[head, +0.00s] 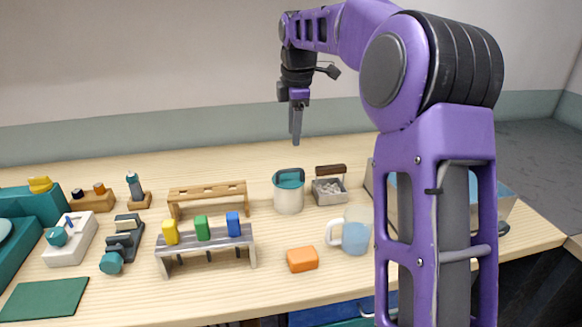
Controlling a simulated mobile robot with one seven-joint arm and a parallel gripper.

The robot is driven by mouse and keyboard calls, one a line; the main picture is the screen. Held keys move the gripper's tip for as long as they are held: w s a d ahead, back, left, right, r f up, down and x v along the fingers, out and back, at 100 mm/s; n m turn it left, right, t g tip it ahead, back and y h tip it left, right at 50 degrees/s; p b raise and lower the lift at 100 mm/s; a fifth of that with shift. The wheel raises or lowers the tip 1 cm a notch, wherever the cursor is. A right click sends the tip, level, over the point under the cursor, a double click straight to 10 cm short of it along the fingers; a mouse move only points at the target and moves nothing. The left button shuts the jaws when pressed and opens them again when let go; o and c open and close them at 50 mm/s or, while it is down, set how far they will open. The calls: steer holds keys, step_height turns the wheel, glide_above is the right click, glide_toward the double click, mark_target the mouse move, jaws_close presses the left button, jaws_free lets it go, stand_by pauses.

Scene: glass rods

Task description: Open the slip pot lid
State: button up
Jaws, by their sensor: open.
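The slip pot (288,198) is a pale, round pot standing on the table, right of the wooden rack. Its teal lid (289,181) sits on top, with a dark handle (289,171) across it. My gripper (296,140) hangs pointing down above and slightly behind the pot in the picture, apart from the lid. From the side its fingers overlap, so the gap between them does not show. Nothing is seen in it.
A metal box (329,193) with a wooden handle stands close right of the pot. A wooden rack (208,193) and a grey rack (205,248) with coloured blocks stand left. A mug (355,238) and orange block (302,259) are in front. The table behind the pot is clear.

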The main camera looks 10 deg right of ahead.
mark_target(292, 171)
steer(key=f, duration=0.3)
steer(key=w+f+b, duration=0.1)
steer(key=f, duration=0.3)
steer(key=w+f, duration=0.1)
steer(key=f, duration=0.2)
steer(key=shift+f+b, duration=0.3)
steer(key=shift+b, duration=0.05)
jaws_close()
stand_by(0.8)
